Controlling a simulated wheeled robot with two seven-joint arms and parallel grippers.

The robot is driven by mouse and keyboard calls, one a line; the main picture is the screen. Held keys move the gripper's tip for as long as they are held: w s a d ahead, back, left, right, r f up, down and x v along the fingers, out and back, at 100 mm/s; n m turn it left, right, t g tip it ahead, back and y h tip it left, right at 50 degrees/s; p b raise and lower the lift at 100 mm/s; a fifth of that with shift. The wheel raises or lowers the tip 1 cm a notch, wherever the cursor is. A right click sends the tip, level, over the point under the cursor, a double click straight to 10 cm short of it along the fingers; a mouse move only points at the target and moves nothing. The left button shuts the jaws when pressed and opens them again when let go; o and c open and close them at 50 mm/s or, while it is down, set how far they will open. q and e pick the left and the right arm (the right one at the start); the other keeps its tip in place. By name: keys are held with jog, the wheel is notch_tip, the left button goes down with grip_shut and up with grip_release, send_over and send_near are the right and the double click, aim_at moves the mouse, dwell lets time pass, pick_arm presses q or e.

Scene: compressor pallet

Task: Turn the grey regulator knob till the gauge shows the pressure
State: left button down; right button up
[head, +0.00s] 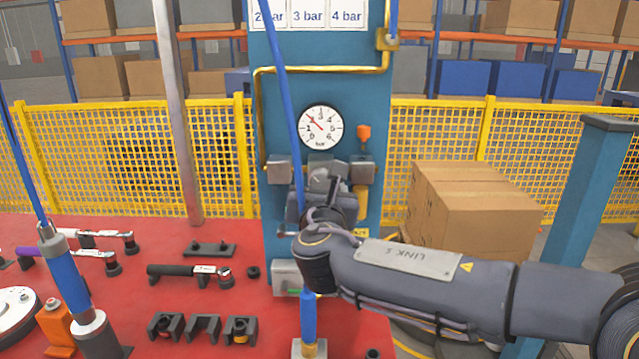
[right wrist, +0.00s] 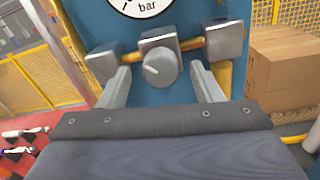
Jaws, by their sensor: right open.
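The grey regulator knob (right wrist: 160,68) shows in the right wrist view, round with a light pointer line, below a grey block on the blue panel. My right gripper (right wrist: 160,80) is open, with one finger on each side of the knob and a visible gap to both. In the head view my right gripper (head: 321,182) is in front of the panel and hides the knob. The round white gauge (head: 321,128) is above it; its red needle points to the upper left, near the low numbers. Its lower edge shows in the right wrist view. My left gripper is not in view.
Pressure signs (head: 307,14) reading 2, 3 and 4 bar hang above the gauge. An orange-topped valve (head: 363,138) and yellow pipe flank the knob. Blue tools hang on cables over the red table (head: 120,320). Cardboard boxes (head: 470,210) stand right.

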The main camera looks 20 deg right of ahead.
jog(key=shift+x, duration=0.8)
jog(key=c, duration=1)
jog(key=shift+f+m+b, duration=0.2)
jog(key=shift+m+b, duration=0.2)
jog(key=shift+b, duration=0.3)
jog(key=m+b, duration=0.5)
jog(key=b, duration=0.1)
jog(key=m+b, duration=0.6)
jog(key=b, duration=0.1)
jog(key=shift+s+f, duration=0.1)
jog(key=shift+f, duration=0.1)
jog(key=m+b, duration=0.3)
jog(key=m, duration=0.1)
jog(key=shift+h, duration=0.3)
jog(key=shift+r+m+b, duration=0.1)
jog(key=shift+m+b, duration=0.5)
jog(key=shift+m, duration=0.5)
